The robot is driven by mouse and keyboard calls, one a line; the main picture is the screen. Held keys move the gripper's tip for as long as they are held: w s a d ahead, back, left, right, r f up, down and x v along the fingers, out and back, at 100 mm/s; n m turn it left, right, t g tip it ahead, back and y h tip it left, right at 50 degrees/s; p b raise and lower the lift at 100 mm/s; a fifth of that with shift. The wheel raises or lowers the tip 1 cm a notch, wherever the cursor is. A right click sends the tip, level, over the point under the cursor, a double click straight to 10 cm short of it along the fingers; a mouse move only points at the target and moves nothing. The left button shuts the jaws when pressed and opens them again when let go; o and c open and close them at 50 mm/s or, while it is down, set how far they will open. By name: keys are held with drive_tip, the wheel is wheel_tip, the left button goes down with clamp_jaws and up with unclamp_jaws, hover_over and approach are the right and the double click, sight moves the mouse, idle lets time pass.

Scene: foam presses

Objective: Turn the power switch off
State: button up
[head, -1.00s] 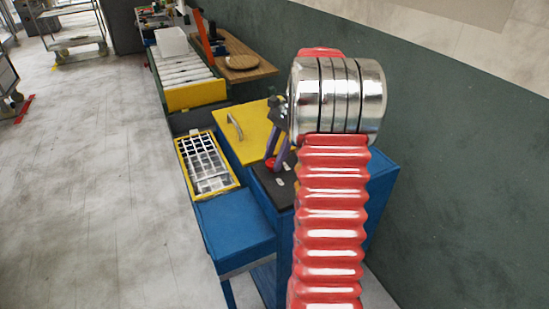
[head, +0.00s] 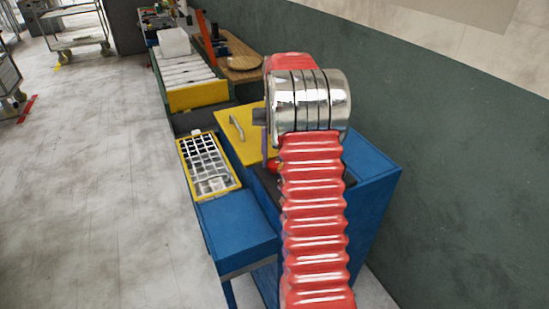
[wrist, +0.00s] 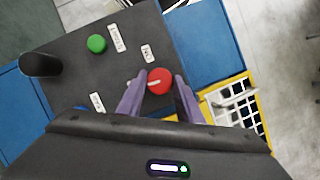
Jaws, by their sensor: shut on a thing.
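The red power switch (wrist: 159,82) is a round knob with a white line across it, on the dark control panel (wrist: 80,66). It also shows small in the head view (head: 272,165), partly behind my arm. My gripper (wrist: 160,77) has its two purple fingers on either side of the knob and is shut on it. The white line points to the left in the wrist view, tilted slightly. In the head view my red ribbed arm hides most of the panel and the fingers.
A yellow lid with a handle (head: 236,126) lies behind.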

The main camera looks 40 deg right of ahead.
drive_tip(key=shift+w+n+h, duration=0.1)
drive_tip(key=shift+n+h, duration=0.2)
drive_tip(key=shift+n, duration=0.5)
drive_tip(key=o, duration=1)
drive_tip(key=shift+v, duration=5.95)
drive_tip(key=shift+w, duration=0.2)
